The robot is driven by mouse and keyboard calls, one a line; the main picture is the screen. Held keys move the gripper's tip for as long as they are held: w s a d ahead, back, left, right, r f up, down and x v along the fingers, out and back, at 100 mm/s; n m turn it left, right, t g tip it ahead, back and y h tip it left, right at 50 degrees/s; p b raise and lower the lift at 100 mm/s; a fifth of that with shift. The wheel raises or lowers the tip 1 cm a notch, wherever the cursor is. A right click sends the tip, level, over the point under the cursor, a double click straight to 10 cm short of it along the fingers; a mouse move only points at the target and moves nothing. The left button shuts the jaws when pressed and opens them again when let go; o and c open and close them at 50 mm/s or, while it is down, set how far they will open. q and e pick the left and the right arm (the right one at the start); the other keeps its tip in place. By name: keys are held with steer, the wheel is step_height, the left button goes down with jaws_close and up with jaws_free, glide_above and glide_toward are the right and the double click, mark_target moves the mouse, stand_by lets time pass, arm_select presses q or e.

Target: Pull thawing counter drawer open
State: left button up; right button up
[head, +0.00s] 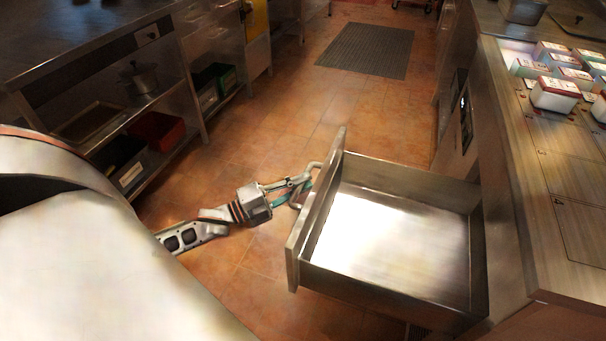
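The thawing counter (560,215) stands on the right in the head view. Its metal drawer (392,295) is pulled well out to the left, and its inside looks empty and bright. The drawer front (318,205) faces left and carries a bar handle (299,199). My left gripper (303,187) reaches in from the left and is at the handle. Its fingers overlap the handle, but I cannot tell whether they are shut on it. My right gripper is not in view.
Several labelled white containers (555,95) sit on the counter top. A metal shelf unit (70,50) with a red bin (157,130) stands on the left. The tiled aisle is clear up to a dark floor mat (367,50).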

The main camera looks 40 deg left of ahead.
arm_select(q)
steer(key=shift+o, duration=0.7)
steer(key=shift+s, duration=0.1)
steer(key=shift+s+a+f, duration=0.1)
steer(key=shift+s+a, duration=0.15)
steer(key=shift+s, duration=0.05)
steer(key=v, duration=1.1)
